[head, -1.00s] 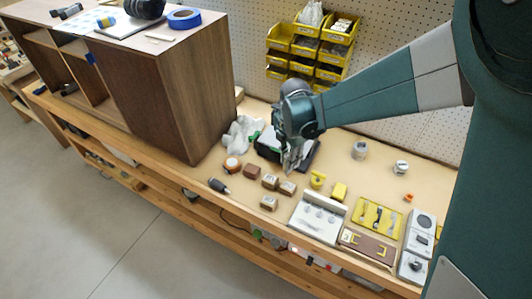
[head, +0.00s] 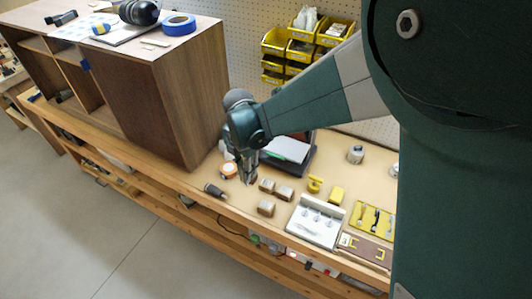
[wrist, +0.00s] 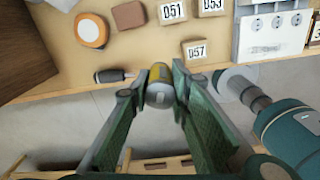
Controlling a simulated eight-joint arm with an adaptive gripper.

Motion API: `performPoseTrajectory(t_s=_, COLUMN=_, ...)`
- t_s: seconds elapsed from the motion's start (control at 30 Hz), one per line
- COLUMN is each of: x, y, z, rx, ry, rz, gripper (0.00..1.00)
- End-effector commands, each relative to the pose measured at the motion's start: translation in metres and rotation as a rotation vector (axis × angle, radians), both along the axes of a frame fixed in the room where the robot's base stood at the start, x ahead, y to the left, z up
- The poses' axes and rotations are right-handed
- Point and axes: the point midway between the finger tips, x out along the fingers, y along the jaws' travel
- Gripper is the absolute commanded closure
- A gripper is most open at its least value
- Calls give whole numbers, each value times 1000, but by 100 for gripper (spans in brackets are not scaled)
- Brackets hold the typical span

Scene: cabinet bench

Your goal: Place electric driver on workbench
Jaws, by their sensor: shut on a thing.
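My gripper (head: 248,180) hangs over the workbench (head: 235,200) near its front edge, left of the small wooden blocks. It also shows in the wrist view (wrist: 158,88), shut on a yellow-and-grey rounded thing (wrist: 159,86), which appears to be the electric driver seen nearly end-on. Most of its body is hidden by the fingers and the viewing angle. In the head view it can hardly be made out. Its height above the bench is hard to judge. A separate dark tool (head: 214,190) with a thin tip lies on the bench to the left, also in the wrist view (wrist: 108,75).
An orange-and-white roll (wrist: 91,31), a brown block (wrist: 128,17) and numbered blocks (wrist: 194,50) lie close by. A white tray (head: 316,222) and yellow pieces stand right. A tall wooden cabinet (head: 160,110) blocks the left. Little bare bench shows between the dark tool and blocks.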

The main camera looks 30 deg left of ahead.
Motion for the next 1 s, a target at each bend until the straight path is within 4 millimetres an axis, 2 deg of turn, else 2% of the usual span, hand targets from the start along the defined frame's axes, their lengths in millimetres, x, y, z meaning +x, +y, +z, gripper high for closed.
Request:
performPoseTrajectory(t_s=0.27, x=0, y=0, z=-4, rx=0, ry=0, rz=-1, gripper=97)
performPoseTrajectory(t_s=0.7, x=0, y=0, z=-53, rx=0, ry=0, rz=-1, gripper=97)
performPoseTrajectory(t_s=1.0, x=0, y=0, z=-63, rx=0, ry=0, rz=-1, gripper=97)
